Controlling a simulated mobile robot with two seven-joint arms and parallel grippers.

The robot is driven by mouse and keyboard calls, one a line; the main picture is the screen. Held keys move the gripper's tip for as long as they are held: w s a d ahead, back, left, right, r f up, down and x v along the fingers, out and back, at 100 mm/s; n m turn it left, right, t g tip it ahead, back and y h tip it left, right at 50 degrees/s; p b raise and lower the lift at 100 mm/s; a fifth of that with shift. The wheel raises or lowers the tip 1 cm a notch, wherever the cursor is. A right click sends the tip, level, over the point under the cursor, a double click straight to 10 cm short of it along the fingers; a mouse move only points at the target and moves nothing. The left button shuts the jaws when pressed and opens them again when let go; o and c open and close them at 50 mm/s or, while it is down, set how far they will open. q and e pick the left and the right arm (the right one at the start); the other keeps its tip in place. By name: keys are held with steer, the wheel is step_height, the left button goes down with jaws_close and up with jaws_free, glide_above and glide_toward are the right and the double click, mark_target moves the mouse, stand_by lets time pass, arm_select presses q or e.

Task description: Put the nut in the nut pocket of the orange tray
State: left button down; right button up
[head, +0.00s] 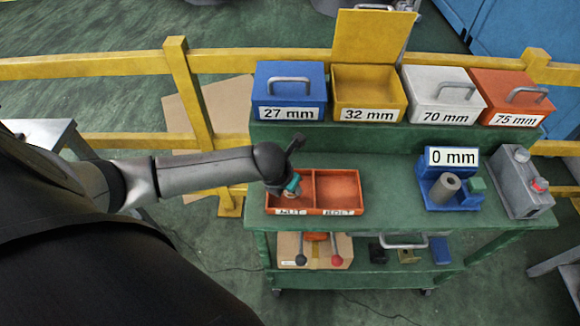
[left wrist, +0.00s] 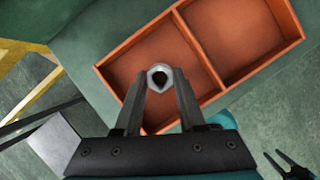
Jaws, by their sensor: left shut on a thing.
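The orange tray (head: 338,189) lies on the upper deck of the green cart and has two compartments. Its front labels are small; the left one seems to read NUT. My left gripper (head: 292,186) is over the left compartment. In the left wrist view, my left gripper (left wrist: 160,84) is shut on a grey metal nut (left wrist: 159,76), held between the fingertips with its hole facing the camera. Below it the left compartment of the tray (left wrist: 187,13) looks empty. The nut is not clear in the head view.
Blue (head: 289,84), yellow (head: 368,88), white (head: 442,92) and red (head: 511,96) labelled boxes stand on the back ledge. A blue holder (head: 452,198) with a grey cylinder and a grey case (head: 520,185) stand right. The deck between tray and holder is clear.

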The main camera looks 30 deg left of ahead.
arm_select(q)
steer(key=c, duration=0.5)
jaws_free()
steer(key=p+v, duration=0.2)
steer(key=v, duration=1)
steer(key=shift+p, duration=0.4)
steer(key=shift+r, duration=0.15)
